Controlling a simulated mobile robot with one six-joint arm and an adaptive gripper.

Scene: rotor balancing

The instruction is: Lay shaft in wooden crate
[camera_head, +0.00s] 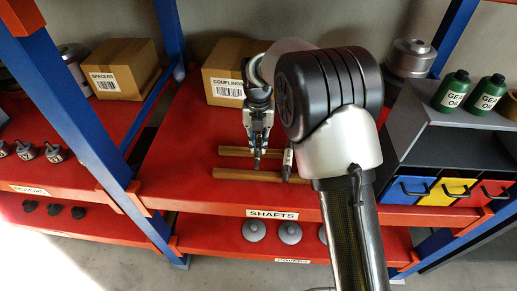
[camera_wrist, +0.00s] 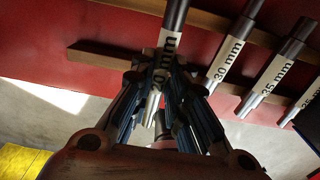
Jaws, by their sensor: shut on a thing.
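My gripper (camera_head: 257,158) is over the red shelf at the wooden rails. In the wrist view my gripper (camera_wrist: 160,98) is shut on a dark shaft with a white label reading 20 mm (camera_wrist: 165,62). The shaft runs between the fingers and across the rails; I cannot tell whether it still touches them. In the head view this shaft is mostly hidden by the gripper. Shafts labelled 30 mm (camera_wrist: 226,62) and 35 mm (camera_wrist: 277,72) lie to its right, with another at the right edge. No wooden crate shows in either view.
The wooden rails (camera_head: 235,174) lie on the shelf marked SHAFTS (camera_head: 180,190). A couplings box (camera_head: 226,85) stands behind. A blue post (camera_head: 80,110) is at left. Drawers (camera_head: 405,190) and green oil bottles (camera_head: 452,90) are at right. My arm hides part of the shelf.

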